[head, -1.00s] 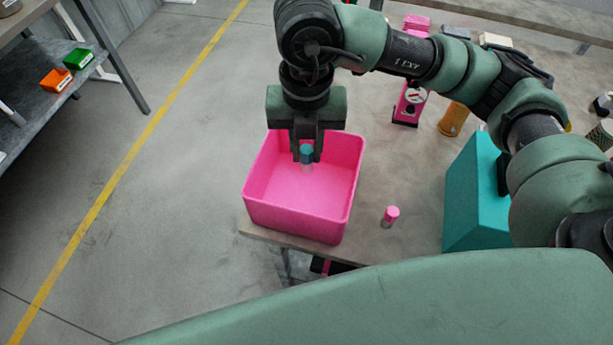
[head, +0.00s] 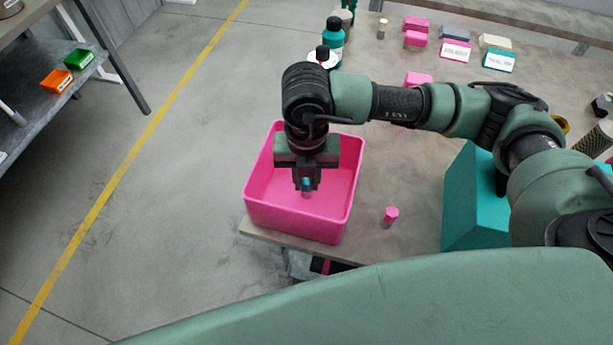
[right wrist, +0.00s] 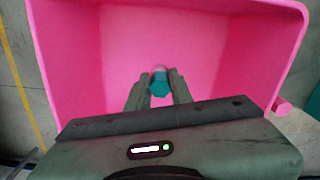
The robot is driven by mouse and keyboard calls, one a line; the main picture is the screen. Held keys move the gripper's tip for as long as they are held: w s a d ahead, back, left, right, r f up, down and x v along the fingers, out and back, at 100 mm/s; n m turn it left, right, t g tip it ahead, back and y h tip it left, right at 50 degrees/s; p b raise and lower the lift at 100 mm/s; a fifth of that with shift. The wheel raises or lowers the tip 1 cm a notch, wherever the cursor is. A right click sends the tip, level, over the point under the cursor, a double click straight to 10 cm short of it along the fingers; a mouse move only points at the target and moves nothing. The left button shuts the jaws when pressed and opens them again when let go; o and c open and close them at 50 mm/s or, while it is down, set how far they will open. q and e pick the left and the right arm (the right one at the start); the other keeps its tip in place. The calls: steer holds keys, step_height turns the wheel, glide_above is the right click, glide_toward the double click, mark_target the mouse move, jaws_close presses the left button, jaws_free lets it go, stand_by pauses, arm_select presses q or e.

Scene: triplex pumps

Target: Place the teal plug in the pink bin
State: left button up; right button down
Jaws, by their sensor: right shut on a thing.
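The pink bin (head: 268,209) stands at the near left corner of the table, and its inside fills most of the right wrist view (right wrist: 215,60). My right gripper (head: 307,187) is inside the bin's opening, pointing down. It is shut on the teal plug (head: 306,184), which has a teal top and a paler lower part. In the right wrist view the plug (right wrist: 160,86) sits between the two fingertips (right wrist: 160,92), over the bin floor. I cannot tell whether its lower end touches the floor. My left gripper is not in view.
A small pink-topped plug (head: 391,215) stands on the table just right of the bin. A teal box (head: 470,200) is further right. A teal bottle (head: 333,42) and labelled boxes (head: 455,50) are at the back. Open floor lies left of the bin.

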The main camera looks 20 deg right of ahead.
steer(key=shift+f, duration=0.2)
steer(key=c, duration=1.3)
jaws_free()
steer(key=shift+r, duration=0.1)
steer(key=shift+o, duration=0.2)
steer(key=shift+r, duration=0.1)
step_height(320, 180, up, 12)
steer(key=b, duration=0.1)
